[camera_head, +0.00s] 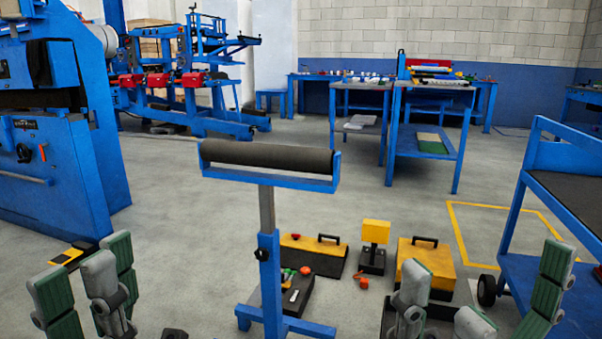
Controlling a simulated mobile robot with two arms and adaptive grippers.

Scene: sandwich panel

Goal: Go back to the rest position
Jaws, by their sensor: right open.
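My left gripper (80,266) is at the lower left, its grey fingers with green pads pointing up and spread apart. I see nothing held between them. My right gripper (482,275) is at the lower right, open and empty, with a wide gap between its fingers. Both grippers are cut off by the bottom edge, so their palms and arms are hidden. Neither visibly touches anything.
A blue roller stand (264,223) with a black roller stands between my grippers. Yellow and black boxes (427,262) and tools lie behind it. A blue cart (527,268) is at right, a blue machine (60,165) at left. The floor behind is mostly clear.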

